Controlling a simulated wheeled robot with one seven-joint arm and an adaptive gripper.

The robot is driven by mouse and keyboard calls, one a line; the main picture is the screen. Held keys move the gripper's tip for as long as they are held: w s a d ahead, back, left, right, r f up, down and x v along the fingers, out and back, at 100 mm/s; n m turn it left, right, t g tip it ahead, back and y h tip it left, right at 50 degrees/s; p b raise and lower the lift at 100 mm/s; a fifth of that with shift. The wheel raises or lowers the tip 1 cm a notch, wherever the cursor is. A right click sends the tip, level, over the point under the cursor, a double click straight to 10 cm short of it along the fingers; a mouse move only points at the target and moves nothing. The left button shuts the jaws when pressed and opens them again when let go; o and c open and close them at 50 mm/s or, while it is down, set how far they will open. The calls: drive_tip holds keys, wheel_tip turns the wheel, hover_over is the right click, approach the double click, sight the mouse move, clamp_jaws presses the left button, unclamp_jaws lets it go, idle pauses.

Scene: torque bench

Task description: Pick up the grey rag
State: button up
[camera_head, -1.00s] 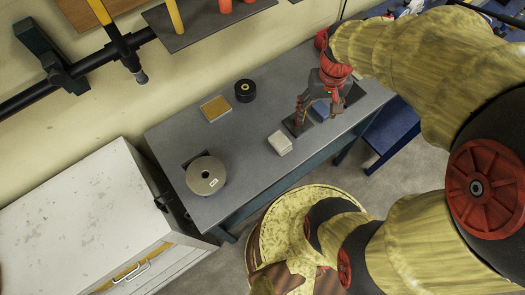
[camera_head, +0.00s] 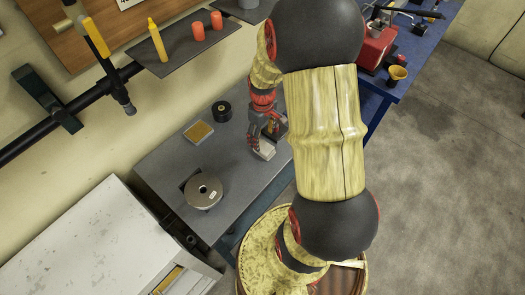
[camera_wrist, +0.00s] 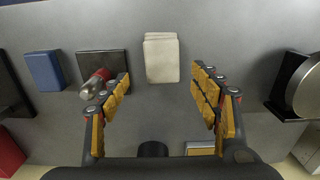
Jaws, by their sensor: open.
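The grey rag (camera_head: 265,151) looks like a pale, folded, block-shaped cloth lying on the grey bench (camera_head: 235,180). In the wrist view the rag (camera_wrist: 162,58) is whole and unobstructed, lying ahead of my gripper and between the lines of its two fingers. My gripper (camera_wrist: 160,78) is open and empty, with orange pads on both fingers. In the head view my gripper (camera_head: 257,138) hangs over the bench right by the rag and overlaps its upper edge; the exact height gap is hard to tell.
Beside the rag in the wrist view are a red-and-silver tool (camera_wrist: 98,84) on a dark plate and a blue block (camera_wrist: 43,71). A metal disc (camera_head: 204,192), a black roll (camera_head: 222,111) and a yellow-topped pad (camera_head: 199,132) stand on the bench.

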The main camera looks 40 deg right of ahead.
sight(264, 147)
wheel_tip(264, 147, down, 2)
drive_tip(key=shift+s, duration=0.1)
drive_tip(key=shift+s+f+b, duration=0.2)
drive_tip(key=shift+f+b, duration=0.05)
drive_tip(key=shift+f, duration=0.9)
drive_tip(key=shift+s+f+b, duration=0.2)
drive_tip(key=shift+f, duration=0.95)
drive_tip(key=shift+c, duration=0.8)
drive_tip(key=c, duration=1)
